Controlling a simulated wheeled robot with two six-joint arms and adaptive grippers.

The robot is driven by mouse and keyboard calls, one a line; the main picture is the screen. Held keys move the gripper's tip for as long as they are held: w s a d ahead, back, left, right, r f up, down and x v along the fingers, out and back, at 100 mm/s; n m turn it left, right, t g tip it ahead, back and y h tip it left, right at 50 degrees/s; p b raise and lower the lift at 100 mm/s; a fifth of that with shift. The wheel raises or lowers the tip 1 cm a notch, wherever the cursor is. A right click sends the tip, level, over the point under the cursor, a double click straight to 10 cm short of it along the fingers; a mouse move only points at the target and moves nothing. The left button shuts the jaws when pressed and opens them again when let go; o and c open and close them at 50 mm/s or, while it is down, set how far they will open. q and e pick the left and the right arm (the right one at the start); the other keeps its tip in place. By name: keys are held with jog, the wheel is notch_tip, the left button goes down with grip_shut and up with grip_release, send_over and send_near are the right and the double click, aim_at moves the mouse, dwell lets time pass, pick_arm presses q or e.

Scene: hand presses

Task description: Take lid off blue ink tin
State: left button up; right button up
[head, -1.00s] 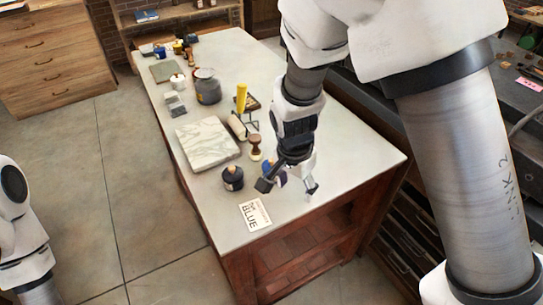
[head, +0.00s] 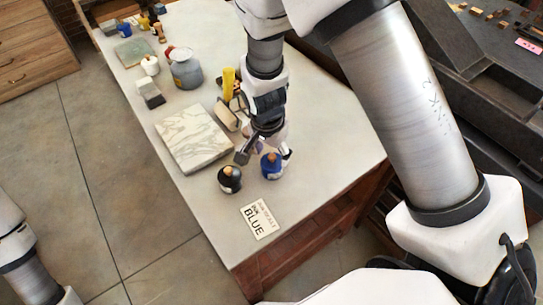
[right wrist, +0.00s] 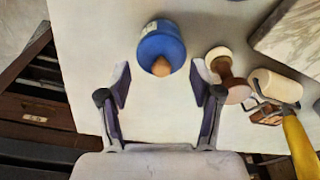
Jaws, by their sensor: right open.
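The blue ink tin (head: 271,168) stands upright on the table, its lid topped by an orange-brown knob. In the right wrist view the blue tin (right wrist: 158,40) is just beyond the fingertips, centred between them, with its knob towards me. My right gripper (head: 265,156) is open and empty, close to the tin on its far side in the head view. Its two fingers (right wrist: 161,78) are spread wide in the wrist view and do not visibly touch the tin. A dark tin (head: 229,181) with a similar knob stands to the left. My left gripper is out of view.
A card reading BLUE (head: 259,220) lies near the table's front edge. A marble slab (head: 193,138), a roller (head: 227,118) and a grey jar (head: 185,72) stand further back. The table's right side is clear.

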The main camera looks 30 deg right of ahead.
jog(key=shift+w+f, duration=0.3)
jog(key=shift+f, duration=0.65)
jog(key=shift+s+d+r, duration=0.1)
jog(key=shift+s+r, duration=0.05)
jog(key=shift+c, duration=0.3)
jog(key=c, duration=1)
jog(key=shift+s, duration=0.1)
jog(key=shift+c, duration=0.7)
